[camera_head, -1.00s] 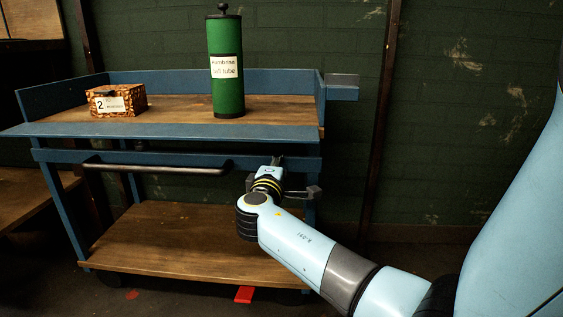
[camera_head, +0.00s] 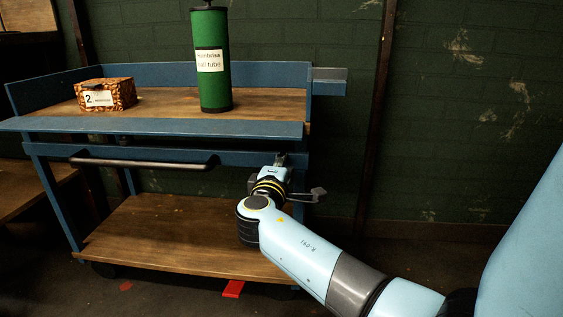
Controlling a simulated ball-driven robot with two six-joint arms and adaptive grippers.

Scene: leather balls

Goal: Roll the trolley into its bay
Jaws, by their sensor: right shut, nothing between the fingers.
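The trolley (camera_head: 200,129) is blue with wooden upper and lower shelves and stands upright against a dark green brick wall. Its dark handle bar (camera_head: 145,163) runs along the front under the upper shelf. My right gripper (camera_head: 281,158) is shut and empty, in front of the trolley's right end. It is right of the handle's end and apart from it; whether it touches the frame I cannot tell. A green ball tube (camera_head: 214,85) and a woven box (camera_head: 121,92) with a "2" label stand on the upper shelf. My left gripper is out of view. No bay is clearly recognisable.
A red piece (camera_head: 233,289) shows low at the trolley's front edge, and a red mark (camera_head: 126,286) lies on the floor. A wooden shelf (camera_head: 35,190) is at the left. A dark post (camera_head: 375,120) stands right of the trolley; the floor beyond it looks clear.

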